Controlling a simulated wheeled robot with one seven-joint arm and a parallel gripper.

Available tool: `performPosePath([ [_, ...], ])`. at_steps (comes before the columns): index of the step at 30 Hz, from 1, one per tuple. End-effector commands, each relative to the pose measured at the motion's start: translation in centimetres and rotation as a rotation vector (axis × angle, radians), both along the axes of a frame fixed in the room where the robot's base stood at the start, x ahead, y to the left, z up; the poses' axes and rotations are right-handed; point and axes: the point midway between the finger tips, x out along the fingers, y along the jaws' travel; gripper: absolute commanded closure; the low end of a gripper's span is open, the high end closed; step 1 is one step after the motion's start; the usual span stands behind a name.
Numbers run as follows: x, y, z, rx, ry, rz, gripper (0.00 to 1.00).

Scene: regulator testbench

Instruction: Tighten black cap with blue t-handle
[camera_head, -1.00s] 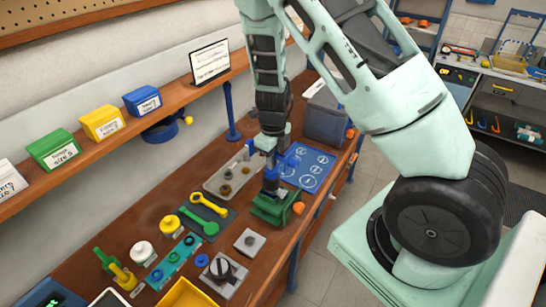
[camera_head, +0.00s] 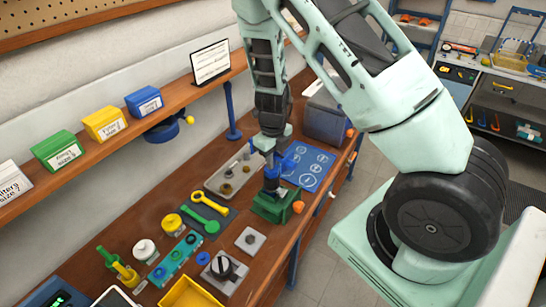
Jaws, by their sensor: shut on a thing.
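A green vise (camera_head: 269,209) stands on the bench near its front edge. A dark upright part (camera_head: 271,182) rises from the vise, and it may be the black cap's body, but it is too small to tell. The blue t-handle (camera_head: 289,160) is at my gripper (camera_head: 273,161), just above the dark part. My gripper points down and is shut on the t-handle. The fingertips and the contact between handle and cap are mostly hidden by my arm.
A grey tray (camera_head: 214,186) with round fittings lies left of the vise. A blue mat (camera_head: 318,165) with white circles lies behind right. Green and yellow wrenches (camera_head: 203,224) lie left. An orange knob (camera_head: 298,207) is at the vise's right. A shelf (camera_head: 83,154) overhangs the left.

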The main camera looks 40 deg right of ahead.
Motion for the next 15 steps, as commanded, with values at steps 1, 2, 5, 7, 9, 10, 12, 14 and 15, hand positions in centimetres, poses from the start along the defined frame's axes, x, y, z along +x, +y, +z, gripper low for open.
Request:
performPosePath([
  [1,0.05,-0.02,0.07,-0.001,-0.001,-0.003,1.00],
  [2,0.05,-0.02,0.05,-0.001,-0.001,-0.004,1.00],
  [5,0.06,-0.03,0.03,-0.001,-0.001,-0.003,1.00],
  [7,0.05,-0.03,0.03,-0.001,-0.001,-0.003,1.00],
  [9,0.05,-0.03,0.04,-0.001,-0.001,-0.004,1.00],
  [10,0.05,-0.03,0.05,-0.001,-0.001,-0.005,1.00],
  [12,0.04,-0.03,0.08,-0.001,-0.001,-0.011,1.00],
  [14,0.03,-0.04,0.10,-0.001,-0.001,-0.020,1.00],
  [15,0.02,-0.03,0.12,-0.001,0.000,-0.028,1.00],
])
